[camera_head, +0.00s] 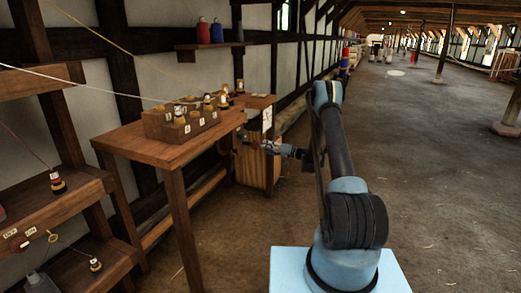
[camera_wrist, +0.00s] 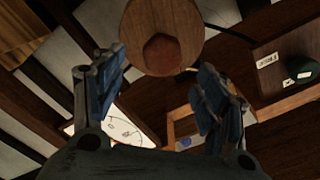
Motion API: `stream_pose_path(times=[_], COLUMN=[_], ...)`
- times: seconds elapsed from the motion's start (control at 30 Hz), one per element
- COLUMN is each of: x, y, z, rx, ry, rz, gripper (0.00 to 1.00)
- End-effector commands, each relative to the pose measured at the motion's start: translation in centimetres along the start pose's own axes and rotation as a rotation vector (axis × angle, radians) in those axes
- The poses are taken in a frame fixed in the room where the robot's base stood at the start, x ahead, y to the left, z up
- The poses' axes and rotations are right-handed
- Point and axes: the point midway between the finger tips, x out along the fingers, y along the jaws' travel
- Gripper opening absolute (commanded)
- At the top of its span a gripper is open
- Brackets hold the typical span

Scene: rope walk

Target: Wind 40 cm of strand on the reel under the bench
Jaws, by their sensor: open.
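In the wrist view a round wooden disc (camera_wrist: 181,18) with a reddish-brown knob (camera_wrist: 162,54) at its lower part faces my gripper (camera_wrist: 162,66); it looks like the face of the reel. My gripper is open, with one blue-grey finger on each side of the knob. I cannot tell whether either finger touches it. In the head view my gripper (camera_head: 272,148) is beside the right end of the wooden bench (camera_head: 150,145), below the level of its top. The reel is small and unclear there. I cannot make out the strand on it.
A wooden block with several small spools (camera_head: 182,121) stands on the bench. A wooden crate-like box (camera_head: 256,170) stands under its right end. Shelves (camera_head: 60,205) with small spools are at the left, and pale cords run across above them. The floor (camera_head: 430,150) to the right is open.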

Motion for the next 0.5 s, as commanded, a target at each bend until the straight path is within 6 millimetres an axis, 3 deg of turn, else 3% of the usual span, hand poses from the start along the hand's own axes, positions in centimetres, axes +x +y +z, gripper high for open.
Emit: stream_pose_path(times=[0.2, 0.5], x=[-2.9, -3.8], y=[0.1, 0.1], z=[0.0, 0.0], rx=[0.000, 0.000], ry=[0.001, 0.000], rz=[0.001, 0.001], gripper=[0.66, 0.66])
